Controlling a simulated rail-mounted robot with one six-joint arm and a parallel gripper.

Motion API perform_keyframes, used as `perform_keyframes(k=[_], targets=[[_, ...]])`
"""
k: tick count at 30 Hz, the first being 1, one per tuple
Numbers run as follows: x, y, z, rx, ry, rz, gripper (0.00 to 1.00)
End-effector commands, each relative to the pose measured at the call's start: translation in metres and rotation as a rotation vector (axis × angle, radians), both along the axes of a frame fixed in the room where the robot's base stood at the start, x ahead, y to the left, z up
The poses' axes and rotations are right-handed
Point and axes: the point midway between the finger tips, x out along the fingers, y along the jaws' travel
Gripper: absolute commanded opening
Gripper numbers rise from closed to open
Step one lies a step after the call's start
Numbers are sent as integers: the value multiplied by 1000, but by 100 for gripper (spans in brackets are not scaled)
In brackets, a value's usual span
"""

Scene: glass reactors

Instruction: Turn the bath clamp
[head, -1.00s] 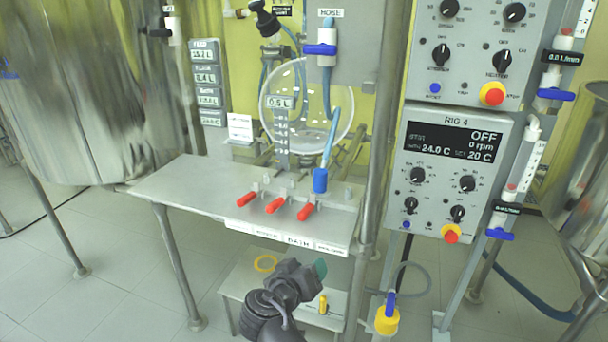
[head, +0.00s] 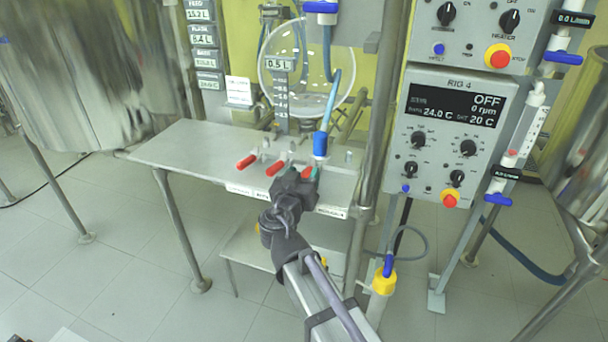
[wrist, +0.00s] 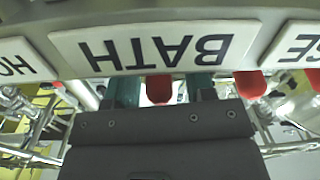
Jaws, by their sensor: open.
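Three red clamp handles stand in a row on the steel bench. The bath clamp (head: 306,172) is the rightmost one, partly hidden by my gripper in the head view. In the wrist view the red bath clamp handle (wrist: 159,87) shows between the two green fingertips, beside the upside-down BATH label (wrist: 158,47). My gripper (head: 302,171) is open, with a fingertip on each side of that handle. It also shows in the wrist view (wrist: 162,90). Whether a finger touches the handle cannot be told.
The other red handles (head: 246,161) (head: 276,168) stand to the left. A blue-ended hose (head: 320,145) stands close on the right. A steel post (head: 374,150) and the RIG 4 control panel (head: 455,140) are further right. The left bench top (head: 185,148) is clear.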

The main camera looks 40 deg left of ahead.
Motion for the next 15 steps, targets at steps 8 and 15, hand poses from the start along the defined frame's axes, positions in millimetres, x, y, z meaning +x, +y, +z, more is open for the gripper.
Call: perform_keyframes(k=[8, 15], targets=[[6, 2, 0, 0, 0, 0, 49], [6, 2, 0, 0, 0, 0, 30]])
